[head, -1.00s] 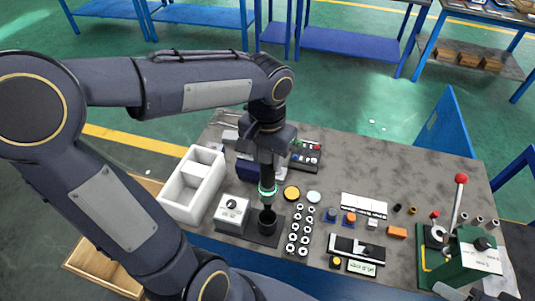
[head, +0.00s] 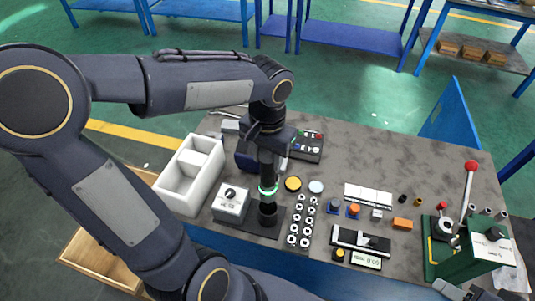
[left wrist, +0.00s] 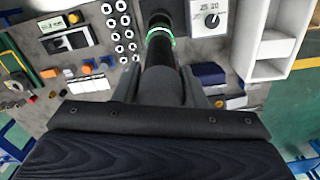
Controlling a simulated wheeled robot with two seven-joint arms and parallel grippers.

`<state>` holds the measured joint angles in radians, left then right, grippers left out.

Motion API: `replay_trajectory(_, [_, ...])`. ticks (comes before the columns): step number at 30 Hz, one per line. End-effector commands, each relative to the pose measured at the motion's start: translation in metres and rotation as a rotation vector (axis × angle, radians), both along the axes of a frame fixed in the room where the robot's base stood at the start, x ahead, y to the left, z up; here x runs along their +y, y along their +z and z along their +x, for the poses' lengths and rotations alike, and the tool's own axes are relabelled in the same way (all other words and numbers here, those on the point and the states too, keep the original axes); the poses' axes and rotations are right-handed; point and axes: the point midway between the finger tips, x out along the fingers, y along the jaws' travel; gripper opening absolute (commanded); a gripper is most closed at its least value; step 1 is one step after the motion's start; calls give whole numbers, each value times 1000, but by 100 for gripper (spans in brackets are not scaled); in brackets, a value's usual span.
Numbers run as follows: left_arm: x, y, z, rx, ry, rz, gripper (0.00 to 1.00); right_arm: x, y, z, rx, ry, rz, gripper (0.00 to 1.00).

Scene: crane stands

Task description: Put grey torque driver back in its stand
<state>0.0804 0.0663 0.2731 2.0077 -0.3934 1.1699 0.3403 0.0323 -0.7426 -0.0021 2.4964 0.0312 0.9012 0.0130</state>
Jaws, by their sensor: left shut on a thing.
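My left gripper (head: 268,150) is shut on the torque driver (head: 267,177), a dark upright tool with a bright green ring near its lower end. The driver also shows in the left wrist view (left wrist: 162,80), running away from the gripper. Its lower end is at the stand (head: 268,217), a black round cup on a dark base plate, and appears to be inside the cup's mouth. The cup's wall hides the tip, so I cannot tell how deep it sits. A grey box with a dial (head: 231,203) shares the base plate.
A white divided bin (head: 178,197) stands left of the stand. A rack of several round metal parts (head: 294,228) is close on its right. A dark blue block (head: 246,160) lies behind. A green lever press (head: 470,250) stands far right. Bare tabletop shows at the back right.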

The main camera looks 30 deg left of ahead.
Motion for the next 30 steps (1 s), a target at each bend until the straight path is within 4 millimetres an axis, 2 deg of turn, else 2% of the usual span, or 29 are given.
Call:
replay_trajectory(14, [0,0,1,-3,0,0,0,0,-1,0,0,0,0,45])
replay_trajectory(30, [0,-19,1,-3,0,0,0,0,-16,0,0,0,0,45])
